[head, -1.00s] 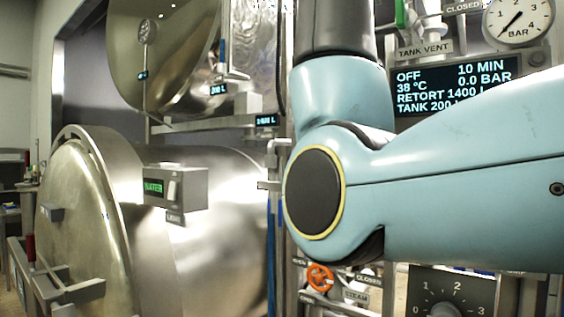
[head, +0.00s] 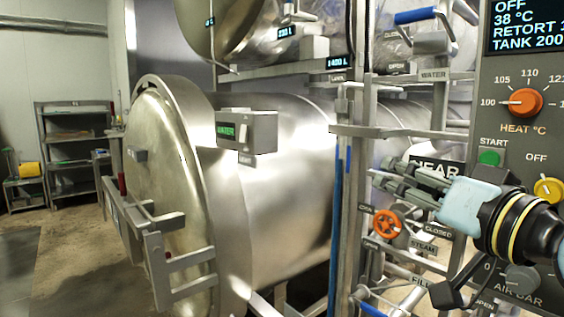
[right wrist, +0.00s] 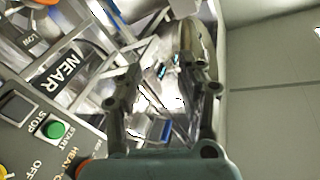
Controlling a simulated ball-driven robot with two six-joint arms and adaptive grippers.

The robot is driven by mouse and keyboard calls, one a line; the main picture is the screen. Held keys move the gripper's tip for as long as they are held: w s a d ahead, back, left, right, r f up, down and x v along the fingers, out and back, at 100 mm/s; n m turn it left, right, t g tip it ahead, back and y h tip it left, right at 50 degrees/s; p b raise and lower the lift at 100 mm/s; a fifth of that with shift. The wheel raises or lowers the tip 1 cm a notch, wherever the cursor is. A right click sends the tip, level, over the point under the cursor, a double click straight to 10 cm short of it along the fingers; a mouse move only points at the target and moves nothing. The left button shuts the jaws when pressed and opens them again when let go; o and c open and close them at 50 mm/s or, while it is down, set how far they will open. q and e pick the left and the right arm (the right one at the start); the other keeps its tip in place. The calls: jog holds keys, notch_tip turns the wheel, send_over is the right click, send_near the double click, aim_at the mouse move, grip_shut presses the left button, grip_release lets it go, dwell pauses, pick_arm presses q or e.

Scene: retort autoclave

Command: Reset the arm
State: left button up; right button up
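My right gripper (head: 384,170) shows in the head view, reaching in from the right in front of the control panel (head: 488,75). Its fingers point left, towards the pipework beside the retort. In the right wrist view the two fingers of the gripper (right wrist: 160,80) stand apart with nothing held between them. The wrist covers part of the lower panel. My left gripper is in neither current view.
The steel retort (head: 290,170) with its closed round door (head: 165,190) fills the middle. An orange valve wheel (head: 387,223) is just below my right gripper. The green start button (head: 490,157), heat knob (head: 521,102) and yellow knob (head: 549,189) are close by. Floor at left is open.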

jog(key=s+d+f+n+g+h, duration=0.1)
jog(key=s+d+f+g+h, duration=0.1)
jog(key=s+f+g, duration=0.5)
jog(key=s+d+f+n+h, duration=0.15)
jog(key=s+f, duration=0.25)
jog(key=f, duration=0.7)
jog(key=s+d+f+g+h, duration=0.2)
jog(key=s+d+f+g, duration=0.15)
jog(key=s, duration=0.45)
jog(key=s+d+f+g+h, duration=0.25)
jog(key=s+d+f, duration=0.2)
jog(key=s, duration=0.35)
notch_tip(320, 180, down, 38)
jog(key=s+d+g+b, duration=0.2)
jog(key=b, duration=0.9)
jog(key=s+f+b, duration=0.3)
jog(key=s+f, duration=0.6)
jog(key=f, duration=0.2)
jog(key=s+f+g+y+b, duration=0.1)
jog(key=s+f+b, duration=0.3)
jog(key=s+f, duration=0.5)
notch_tip(320, 180, down, 3)
jog(key=shift+d+m, duration=0.25)
jog(key=shift+m, duration=0.2)
